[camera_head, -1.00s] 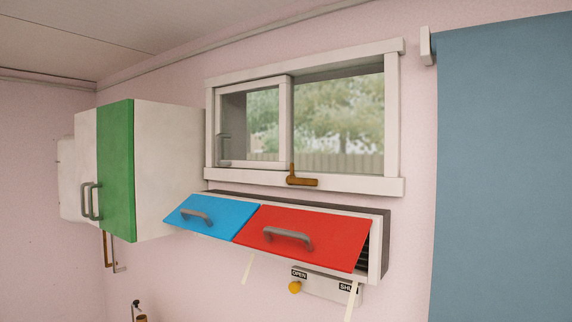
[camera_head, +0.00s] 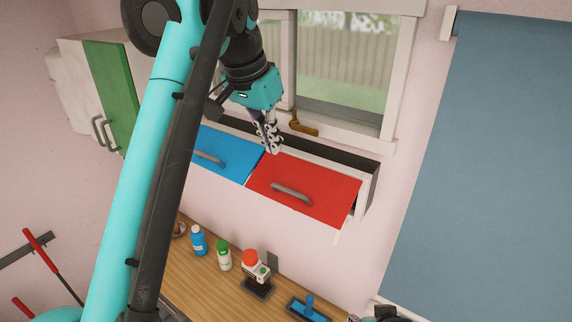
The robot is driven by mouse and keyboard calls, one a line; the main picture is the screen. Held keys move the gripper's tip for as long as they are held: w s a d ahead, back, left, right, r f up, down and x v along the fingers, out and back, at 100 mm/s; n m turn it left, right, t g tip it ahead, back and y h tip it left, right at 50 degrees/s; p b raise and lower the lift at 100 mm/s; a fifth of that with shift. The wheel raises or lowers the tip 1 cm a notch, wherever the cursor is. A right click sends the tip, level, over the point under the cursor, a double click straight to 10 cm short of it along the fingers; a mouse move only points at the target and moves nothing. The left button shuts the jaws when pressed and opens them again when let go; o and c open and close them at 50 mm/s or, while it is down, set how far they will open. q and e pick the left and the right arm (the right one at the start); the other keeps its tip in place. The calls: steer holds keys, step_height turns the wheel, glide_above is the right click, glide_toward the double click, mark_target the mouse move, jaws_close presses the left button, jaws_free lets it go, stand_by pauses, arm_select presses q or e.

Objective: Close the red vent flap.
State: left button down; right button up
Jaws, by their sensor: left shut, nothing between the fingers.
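The red vent flap (camera_head: 305,190) with a grey bar handle (camera_head: 291,192) is on the vent box below the window. It slants outward from its upper edge, and a gap shows at its right side. My left gripper (camera_head: 273,147) points down at the flap's upper left corner, near the seam with the blue flap. Its fingers are shut and empty; I cannot tell whether they touch the flap.
The blue flap (camera_head: 222,152) is left of the red one and also slants out. A window latch (camera_head: 301,124) is just above. Bottles (camera_head: 198,240) and a red-topped device (camera_head: 252,263) stand on the wooden counter (camera_head: 204,276) below. A blue blind (camera_head: 478,165) hangs at right.

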mark_target(288, 190)
arm_select(q)
steer(key=x, duration=1.4)
steer(key=shift+p, duration=0.3)
